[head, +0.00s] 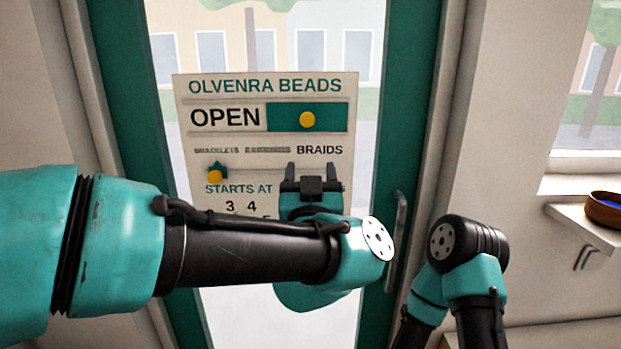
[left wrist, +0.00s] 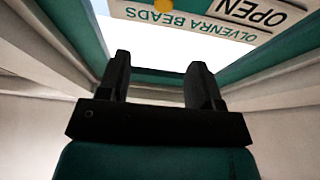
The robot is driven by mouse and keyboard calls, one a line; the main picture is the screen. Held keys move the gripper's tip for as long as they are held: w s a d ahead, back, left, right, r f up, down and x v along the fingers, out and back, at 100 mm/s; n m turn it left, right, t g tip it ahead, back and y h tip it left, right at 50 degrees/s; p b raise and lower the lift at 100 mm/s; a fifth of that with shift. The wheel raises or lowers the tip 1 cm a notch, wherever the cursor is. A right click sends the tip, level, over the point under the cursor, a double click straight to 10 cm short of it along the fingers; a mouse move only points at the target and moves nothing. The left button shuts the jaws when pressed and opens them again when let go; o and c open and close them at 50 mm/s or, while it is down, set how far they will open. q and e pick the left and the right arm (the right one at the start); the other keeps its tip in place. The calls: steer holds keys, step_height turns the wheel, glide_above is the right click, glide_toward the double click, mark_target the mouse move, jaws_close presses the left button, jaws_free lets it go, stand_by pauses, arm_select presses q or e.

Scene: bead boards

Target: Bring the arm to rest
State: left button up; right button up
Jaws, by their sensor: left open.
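My left gripper (head: 311,186) is in front of the lower part of the sign board (head: 265,83) on the door, its two fingers apart and empty. The left wrist view shows the same open fingers (left wrist: 160,82), with the upside-down sign (left wrist: 190,17) beyond them. I cannot tell how far the fingertips are from the board. The sign reads OPEN beside a green slider with a yellow knob (head: 307,119). A green marker with a yellow knob (head: 215,176) sits under the left word of the row below. My left arm hides part of the lower sign. My right gripper is not visible.
My right arm (head: 465,265) is folded at the lower right, near the door handle (head: 396,240). A brown bowl (head: 604,208) stands on a shelf (head: 585,222) at the right. The green door frame (head: 408,110) borders the glass.

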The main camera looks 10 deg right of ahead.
arm_select(q)
steer(key=shift+s+f, duration=0.2)
steer(key=shift+s, duration=0.15)
steer(key=w+a+f+m+g, duration=0.1)
steer(key=w+a+f+g, duration=0.15)
steer(key=f, duration=0.45)
steer(key=w+a+f+g+h, duration=0.1)
steer(key=w+a+f, duration=0.1)
steer(key=w+f, duration=0.35)
steer(key=w+a+f+m+g, duration=0.1)
steer(key=w+a+f+g, duration=0.1)
steer(key=f, duration=0.6)
steer(key=a+f+g, duration=0.2)
steer(key=a+f, duration=0.2)
steer(key=f, duration=0.5)
steer(key=a+f+g, duration=0.3)
steer(key=a+f, duration=0.1)
steer(key=f, duration=0.5)
steer(key=s+a+f+n+g, duration=0.2)
steer(key=s+a+f+g, duration=0.3)
steer(key=s+a+f, duration=0.3)
steer(key=s+a+f+n+g, duration=0.3)
steer(key=s+a+f+g, duration=0.3)
steer(key=s+f, duration=0.9)
step_height(320, 180, down, 4)
steer(key=shift+a+f, duration=0.2)
steer(key=shift+a, duration=0.65)
